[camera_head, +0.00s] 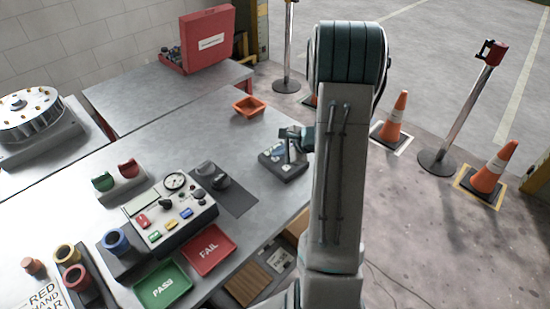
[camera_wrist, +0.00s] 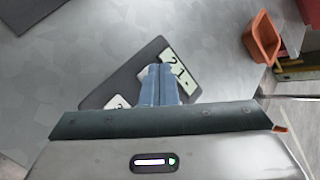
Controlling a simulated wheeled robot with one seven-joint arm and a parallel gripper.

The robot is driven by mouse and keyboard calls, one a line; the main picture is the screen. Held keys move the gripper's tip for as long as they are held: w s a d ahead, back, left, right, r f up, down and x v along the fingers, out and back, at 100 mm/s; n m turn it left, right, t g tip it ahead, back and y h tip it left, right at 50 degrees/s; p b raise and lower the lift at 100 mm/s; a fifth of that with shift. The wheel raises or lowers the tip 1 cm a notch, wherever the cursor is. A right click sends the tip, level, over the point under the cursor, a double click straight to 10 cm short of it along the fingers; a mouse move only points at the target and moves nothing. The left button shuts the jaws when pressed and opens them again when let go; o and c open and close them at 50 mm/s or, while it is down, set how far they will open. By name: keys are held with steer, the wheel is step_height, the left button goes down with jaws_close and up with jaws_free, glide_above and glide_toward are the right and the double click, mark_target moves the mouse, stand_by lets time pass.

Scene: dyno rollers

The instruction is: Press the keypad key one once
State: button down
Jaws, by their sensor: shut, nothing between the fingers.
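The keypad is a dark slab near the right edge of the grey bench (camera_head: 150,152), partly covered by my gripper in the head view (camera_head: 270,158). In the wrist view the keypad (camera_wrist: 150,50) lies tilted below my gripper, with a pale key area with dark markings (camera_wrist: 185,80) right of the fingers and a pale key (camera_wrist: 117,102) at lower left. I cannot read the markings surely. My gripper (camera_wrist: 160,66) is shut and empty, its blue-grey fingers together over the middle of the keypad and hiding part of it. I cannot tell whether the fingertips touch a key.
An orange tray (camera_head: 249,106) stands behind the keypad; it also shows in the wrist view (camera_wrist: 262,40). A control box (camera_head: 170,210) and red FAIL tray (camera_head: 209,249) are to the left. Cones (camera_head: 394,115) and posts stand on the floor to the right.

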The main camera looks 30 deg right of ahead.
mark_target(279, 161)
steer(key=shift+r, duration=0.35)
steer(key=shift+r, duration=0.15)
step_height(279, 161, up, 5)
steer(key=p, duration=0.3)
stand_by(0.8)
